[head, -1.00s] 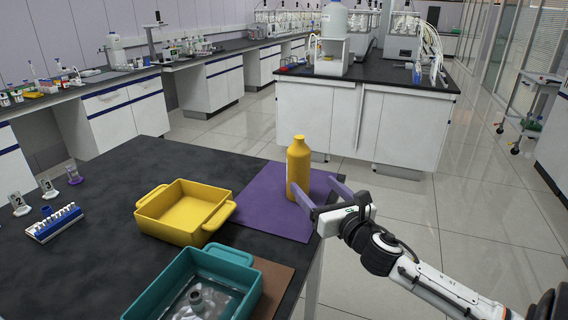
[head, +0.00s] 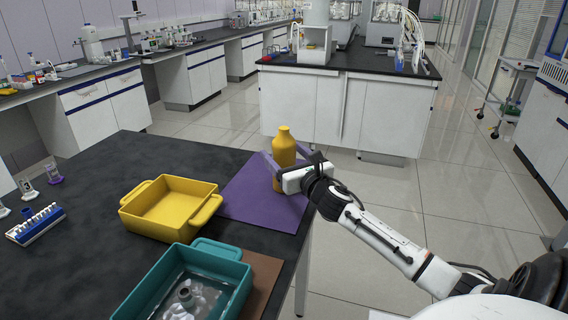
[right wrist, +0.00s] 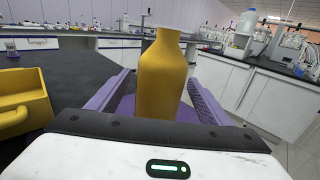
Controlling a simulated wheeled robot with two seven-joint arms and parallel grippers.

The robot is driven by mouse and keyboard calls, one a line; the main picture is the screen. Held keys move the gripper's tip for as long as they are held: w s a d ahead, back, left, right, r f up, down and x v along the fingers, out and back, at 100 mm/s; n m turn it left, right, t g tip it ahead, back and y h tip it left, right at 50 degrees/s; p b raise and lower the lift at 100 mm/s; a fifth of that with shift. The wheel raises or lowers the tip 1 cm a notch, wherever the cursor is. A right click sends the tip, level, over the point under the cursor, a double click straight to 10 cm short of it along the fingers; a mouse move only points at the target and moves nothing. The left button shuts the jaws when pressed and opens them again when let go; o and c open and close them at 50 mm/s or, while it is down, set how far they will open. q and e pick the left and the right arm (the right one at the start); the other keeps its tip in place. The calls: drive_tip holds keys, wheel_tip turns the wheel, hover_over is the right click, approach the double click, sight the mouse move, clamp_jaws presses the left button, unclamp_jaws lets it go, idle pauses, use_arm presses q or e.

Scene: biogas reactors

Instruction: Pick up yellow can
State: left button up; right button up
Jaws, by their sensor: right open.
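The yellow can (head: 284,147) is bottle-shaped with a narrow neck. It stands upright on a purple mat (head: 240,201) near the right edge of the dark table. My right gripper (head: 284,160) is open, with its purple fingers on either side of the can. In the right wrist view the can (right wrist: 162,78) stands between the two fingers, with a gap visible at the right finger (right wrist: 207,103). The can's base is hidden behind the gripper body. My left gripper is not in view.
A yellow tray (head: 130,215) stands left of the mat. A teal tray (head: 232,268) holding a grey metallic item sits in front on a brown mat (head: 265,272). A blue tube rack (head: 36,224) stands at the left. Floor lies open beyond the table's right edge.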

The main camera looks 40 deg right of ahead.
drive_tip(key=shift+r, duration=0.1)
drive_tip(key=c, duration=1.4)
